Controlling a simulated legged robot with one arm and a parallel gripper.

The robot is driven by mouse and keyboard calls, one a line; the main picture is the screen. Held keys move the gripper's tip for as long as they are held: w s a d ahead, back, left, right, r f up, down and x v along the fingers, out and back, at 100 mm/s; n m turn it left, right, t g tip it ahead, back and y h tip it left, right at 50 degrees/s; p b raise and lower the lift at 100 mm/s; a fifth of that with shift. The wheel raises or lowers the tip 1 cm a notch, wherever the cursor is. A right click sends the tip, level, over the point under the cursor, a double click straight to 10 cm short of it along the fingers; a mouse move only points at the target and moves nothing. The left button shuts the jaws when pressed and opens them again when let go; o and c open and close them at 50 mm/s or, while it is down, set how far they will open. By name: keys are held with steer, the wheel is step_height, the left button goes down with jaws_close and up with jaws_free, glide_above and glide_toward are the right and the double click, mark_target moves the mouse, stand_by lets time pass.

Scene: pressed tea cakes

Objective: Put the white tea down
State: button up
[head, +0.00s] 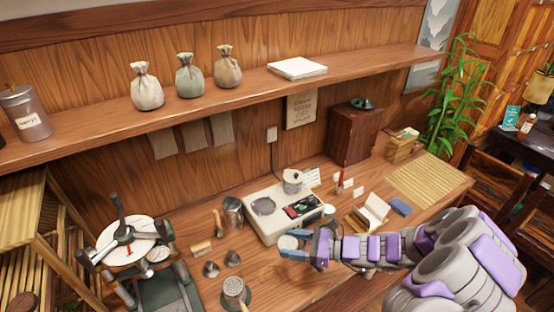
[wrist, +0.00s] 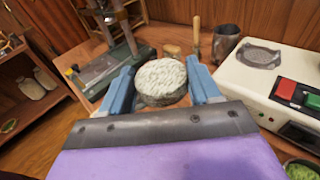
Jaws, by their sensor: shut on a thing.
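The white tea (wrist: 160,75) is a round, pale, speckled cake with a darker side, seen between my blue fingers in the wrist view. In the head view it is a small pale disc (head: 288,242) at my fingertips. My gripper (head: 291,248) is shut on it, and the fingers (wrist: 162,84) sit on its left and right sides. It is in front of the cream machine (head: 262,228), over the front part of the wooden counter (head: 195,226). The gap between cake and counter is hard to judge.
A press with a dark base (head: 168,290) stands at the left. A metal cup (head: 233,211) and small metal cones (head: 211,269) stand near the machine. A woven mat (head: 428,178) lies bare at the right. A shelf (head: 200,98) with several sacks runs above.

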steer(key=w+d+r+m+t+h, duration=0.2)
steer(key=w+d+r+m+t, duration=0.2)
steer(key=w+d, duration=0.4)
steer(key=shift+d+r+t+h+b, duration=0.35)
steer(key=shift+d+r+t+h, duration=0.05)
steer(key=shift+d+r+t, duration=0.45)
steer(key=shift+w+a+g, duration=0.1)
steer(key=shift+g, duration=0.15)
steer(key=s+a+f+n+g, duration=0.3)
steer(key=s+a+g, duration=0.2)
steer(key=s, duration=0.4)
steer(key=s+a+f+n+g+y+p, duration=0.1)
steer(key=s+a+f+n+g, duration=0.3)
steer(key=s, duration=0.5)
steer(key=s+a+f+n+g+y+p, duration=0.1)
steer(key=s+a+f+n+g, duration=0.2)
steer(key=s+a+g, duration=0.2)
steer(key=s+a, duration=0.3)
steer(key=s, duration=0.2)
steer(key=shift+a+f+n+g, duration=0.25)
steer(key=shift+a+n+g, duration=0.05)
steer(key=shift+n+g, duration=0.1)
steer(key=shift+w, duration=0.15)
